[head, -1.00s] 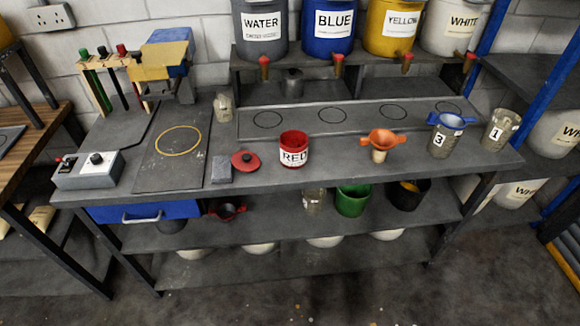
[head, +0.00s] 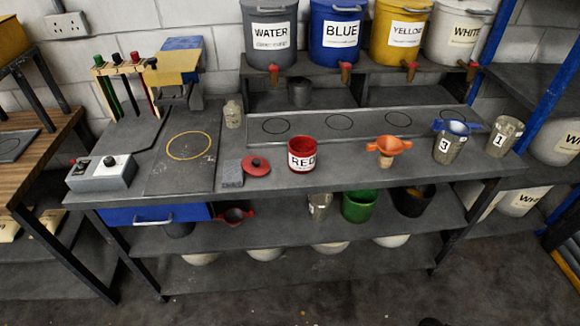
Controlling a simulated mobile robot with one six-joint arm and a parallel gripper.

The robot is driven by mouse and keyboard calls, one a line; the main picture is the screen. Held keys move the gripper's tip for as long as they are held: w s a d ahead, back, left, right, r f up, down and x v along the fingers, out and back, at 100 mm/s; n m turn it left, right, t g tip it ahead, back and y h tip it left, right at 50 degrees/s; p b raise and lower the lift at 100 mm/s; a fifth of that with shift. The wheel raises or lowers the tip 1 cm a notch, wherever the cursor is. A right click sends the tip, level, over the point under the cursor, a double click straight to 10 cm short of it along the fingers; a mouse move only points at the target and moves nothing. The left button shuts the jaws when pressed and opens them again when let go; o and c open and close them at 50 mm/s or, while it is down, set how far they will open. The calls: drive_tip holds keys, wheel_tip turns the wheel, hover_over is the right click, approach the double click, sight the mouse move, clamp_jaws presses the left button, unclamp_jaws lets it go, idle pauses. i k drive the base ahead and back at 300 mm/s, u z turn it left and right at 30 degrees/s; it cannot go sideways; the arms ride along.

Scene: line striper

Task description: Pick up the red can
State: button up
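The red can (head: 302,155) stands upright and open on the grey workbench (head: 330,180), near its front edge and about mid-length. It has a white label reading RED. A round red lid with a dark knob (head: 256,165) lies on the bench just left of the can, apart from it. My gripper is not in view in the head view.
Right of the can stand an orange funnel (head: 387,149), cup 3 with a blue funnel (head: 449,142) and cup 1 (head: 503,136). Left are a grey block (head: 232,174) and a control box (head: 100,173). Labelled buckets (head: 336,32) line the raised back shelf. A green can (head: 360,205) sits below.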

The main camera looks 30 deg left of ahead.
sight(302, 149)
drive_tip(key=u, duration=1.4)
drive_tip(key=i, duration=0.75)
drive_tip(key=z, duration=0.25)
drive_tip(key=k, duration=0.6)
drive_tip(key=u, duration=0.1)
